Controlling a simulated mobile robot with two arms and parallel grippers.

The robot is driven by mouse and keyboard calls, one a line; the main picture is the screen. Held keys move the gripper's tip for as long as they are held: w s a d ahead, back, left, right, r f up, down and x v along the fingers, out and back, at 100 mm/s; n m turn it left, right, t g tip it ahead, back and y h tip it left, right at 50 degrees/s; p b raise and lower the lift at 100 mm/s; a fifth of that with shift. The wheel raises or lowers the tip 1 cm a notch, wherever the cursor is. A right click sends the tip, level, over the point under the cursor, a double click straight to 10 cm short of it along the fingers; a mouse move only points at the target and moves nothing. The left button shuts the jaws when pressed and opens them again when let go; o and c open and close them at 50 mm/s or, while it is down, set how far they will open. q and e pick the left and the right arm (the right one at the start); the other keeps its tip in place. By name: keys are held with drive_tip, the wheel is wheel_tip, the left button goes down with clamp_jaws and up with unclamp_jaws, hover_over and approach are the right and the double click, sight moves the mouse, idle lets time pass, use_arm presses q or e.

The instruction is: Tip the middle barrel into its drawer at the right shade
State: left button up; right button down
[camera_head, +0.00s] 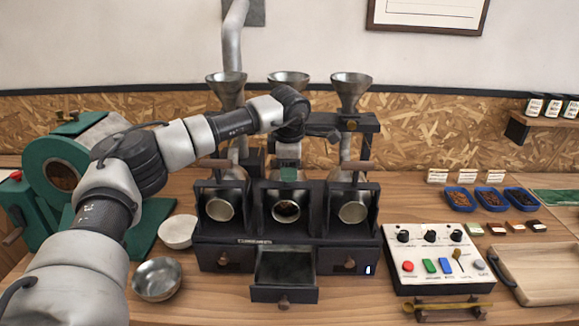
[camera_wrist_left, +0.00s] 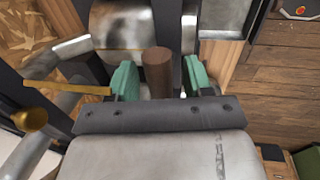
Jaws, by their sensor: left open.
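The middle barrel (camera_head: 287,211) sits in the black roaster frame, its round mouth facing me with some brown beans inside. Its drawer (camera_head: 284,294) below is pulled out and looks dark and empty. My left gripper (camera_head: 288,174) is above and behind the middle barrel. In the left wrist view, its green fingers (camera_wrist_left: 158,82) are open on either side of a brown wooden handle (camera_wrist_left: 158,68), with gaps on both sides. The metal barrel (camera_wrist_left: 120,28) shows beyond them. Blue trays of shade samples (camera_head: 460,208) (camera_head: 491,208) (camera_head: 521,210) stand at right. My right gripper is not in view.
The left barrel (camera_head: 220,208) and right barrel (camera_head: 354,209) flank the middle one, with wooden handles above and closed drawers below. A control panel (camera_head: 408,240) stands right of the roaster. Two bowls (camera_head: 157,279) (camera_head: 178,232) stand left. Three funnels rise behind.

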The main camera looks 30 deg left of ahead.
use_arm(q)
drive_tip(key=shift+w+f, duration=0.15)
drive_tip(key=shift+f, duration=0.6)
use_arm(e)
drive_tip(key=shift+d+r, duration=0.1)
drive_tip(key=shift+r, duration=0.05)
use_arm(q)
clamp_jaws()
drive_tip(key=shift+r, duration=0.1)
